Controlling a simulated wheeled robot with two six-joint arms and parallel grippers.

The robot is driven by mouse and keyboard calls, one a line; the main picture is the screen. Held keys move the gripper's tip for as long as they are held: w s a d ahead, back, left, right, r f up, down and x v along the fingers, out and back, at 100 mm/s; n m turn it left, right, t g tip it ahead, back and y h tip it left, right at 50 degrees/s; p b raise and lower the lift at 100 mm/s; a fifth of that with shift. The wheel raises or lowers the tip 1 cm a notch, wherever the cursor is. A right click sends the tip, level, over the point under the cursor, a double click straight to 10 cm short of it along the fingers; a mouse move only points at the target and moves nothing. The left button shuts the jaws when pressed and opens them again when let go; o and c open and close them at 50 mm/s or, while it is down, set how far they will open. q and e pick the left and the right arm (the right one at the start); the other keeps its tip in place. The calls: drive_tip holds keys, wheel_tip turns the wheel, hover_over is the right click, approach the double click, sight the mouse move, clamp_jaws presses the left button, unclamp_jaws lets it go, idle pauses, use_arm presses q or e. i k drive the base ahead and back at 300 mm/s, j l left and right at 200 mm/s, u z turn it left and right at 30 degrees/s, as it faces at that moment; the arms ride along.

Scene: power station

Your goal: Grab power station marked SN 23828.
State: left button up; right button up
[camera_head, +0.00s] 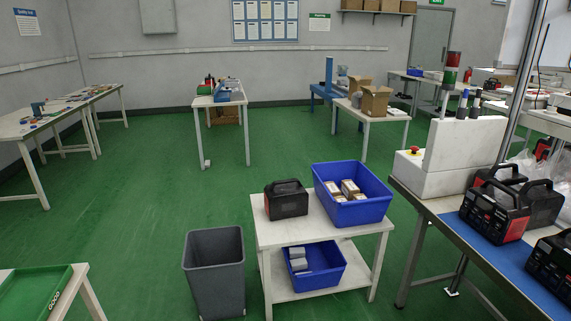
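A black power station (287,199) with a carry handle stands alone on the white cart's top, left of a blue bin. More black power stations with red parts stand on the right bench: one at its front middle (493,211), one beside it (541,203), one behind (498,176) and one at the right edge (552,264). The serial markings are too small to read, so I cannot tell which is SN 23828. Neither gripper is in view.
The white cart (268,236) holds a blue bin of small boxes (370,208) on top and another blue bin (331,278) below. A grey waste bin (215,270) stands left of it. A green tray (30,298) is at lower left. Green floor is clear at left.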

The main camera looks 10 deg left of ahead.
sight(287, 199)
drive_tip(key=i+j+u, duration=0.15)
drive_tip(key=i+u, duration=0.7)
drive_tip(key=i, duration=0.3)
drive_tip(key=i+j+z, duration=0.1)
drive_tip(key=i+z, duration=0.2)
drive_tip(key=i+j+z, duration=0.15)
drive_tip(key=z, duration=0.2)
drive_tip(key=i, duration=0.1)
